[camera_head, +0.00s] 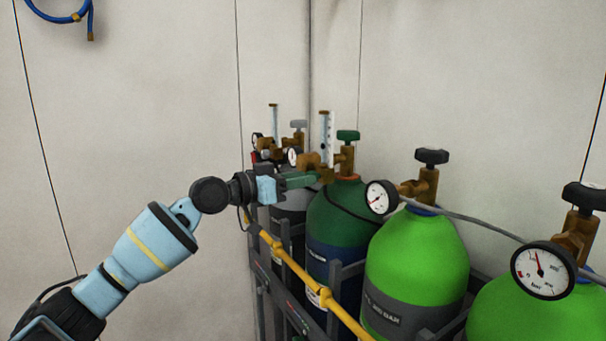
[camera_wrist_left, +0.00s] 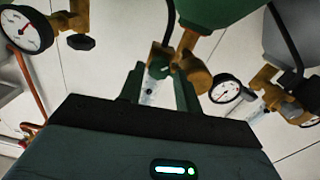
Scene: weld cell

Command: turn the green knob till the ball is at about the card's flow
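My left gripper (camera_head: 304,180) reaches in from the left to the brass regulator (camera_head: 312,163) on the dark green cylinder (camera_head: 336,217). In the left wrist view its two fingers (camera_wrist_left: 160,82) stand apart, with a small green knob (camera_wrist_left: 158,70) between their tips. I cannot tell whether they touch it. In the head view this knob is hidden by the gripper. A clear upright flow tube (camera_head: 324,135) with a scale rises from the regulator; a small dark spot low in it may be the ball. A larger green handwheel (camera_head: 347,136) tops the valve. I cannot make out a flow card.
Bright green cylinders (camera_head: 418,262) with gauges (camera_head: 381,198) stand to the right. A grey cylinder (camera_head: 291,203) with another flow tube (camera_head: 274,126) stands behind. A yellow bar (camera_head: 343,316) runs along the rack's front. Free room lies left of the rack.

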